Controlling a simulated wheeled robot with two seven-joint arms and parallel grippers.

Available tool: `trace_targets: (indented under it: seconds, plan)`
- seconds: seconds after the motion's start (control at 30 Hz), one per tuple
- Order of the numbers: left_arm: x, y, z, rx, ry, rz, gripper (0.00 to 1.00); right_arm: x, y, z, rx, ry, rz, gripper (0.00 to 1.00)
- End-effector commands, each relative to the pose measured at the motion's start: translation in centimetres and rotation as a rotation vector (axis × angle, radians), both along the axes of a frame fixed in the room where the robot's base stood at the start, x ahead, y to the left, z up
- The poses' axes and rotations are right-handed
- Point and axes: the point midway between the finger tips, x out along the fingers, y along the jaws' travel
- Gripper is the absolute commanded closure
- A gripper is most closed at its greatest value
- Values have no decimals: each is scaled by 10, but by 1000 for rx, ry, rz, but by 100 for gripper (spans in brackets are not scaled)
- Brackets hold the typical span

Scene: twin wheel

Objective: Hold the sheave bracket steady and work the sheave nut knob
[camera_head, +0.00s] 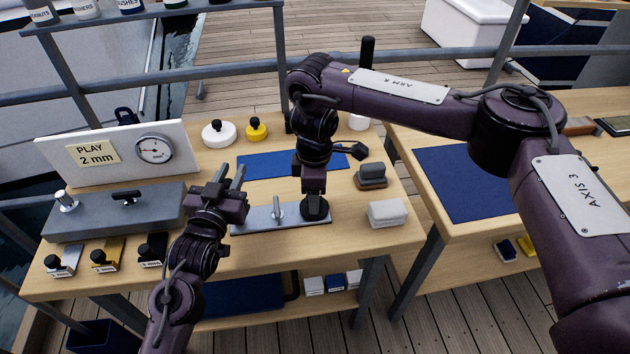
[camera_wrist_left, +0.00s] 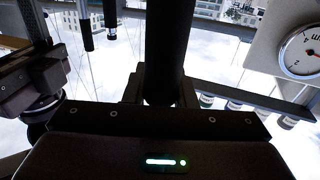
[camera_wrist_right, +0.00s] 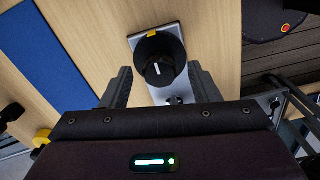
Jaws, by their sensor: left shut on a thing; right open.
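The grey sheave bracket plate (camera_head: 255,219) lies on the table, with a silver lever (camera_head: 278,209) standing near its middle. The black sheave nut knob (camera_head: 315,208) is at its right end. In the right wrist view the knob (camera_wrist_right: 168,51) has a white line, with a yellow mark at its edge. My right gripper (camera_head: 313,188) is above the knob, its open fingers either side of it, not closed on it. My left gripper (camera_head: 231,172) is by the plate's left end. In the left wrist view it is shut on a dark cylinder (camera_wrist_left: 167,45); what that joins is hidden.
A dial gauge (camera_head: 154,149) and a "PLAY 2 mm" sign (camera_head: 93,153) stand at back left. Several labelled gauge blocks (camera_head: 107,255) sit at front left. A blue mat (camera_head: 270,165) lies behind the plate. A grey-white block (camera_head: 388,213) is to its right.

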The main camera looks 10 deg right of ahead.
Motion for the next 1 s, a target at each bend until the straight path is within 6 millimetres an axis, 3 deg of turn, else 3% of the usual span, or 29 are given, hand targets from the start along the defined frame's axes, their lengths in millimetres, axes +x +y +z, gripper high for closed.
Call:
trace_targets:
  seconds: [0.03,0.6,1.0]
  plan:
    - [-1,0,-7,4,13,-1,100,1,0,5,0,-3,1,44]
    - [-1,0,-7,4,13,-2,100,-1,-1,107,-1,-6,-1,44]
    - [-1,-1,-6,4,12,-2,100,-2,-1,118,1,-1,-1,44]
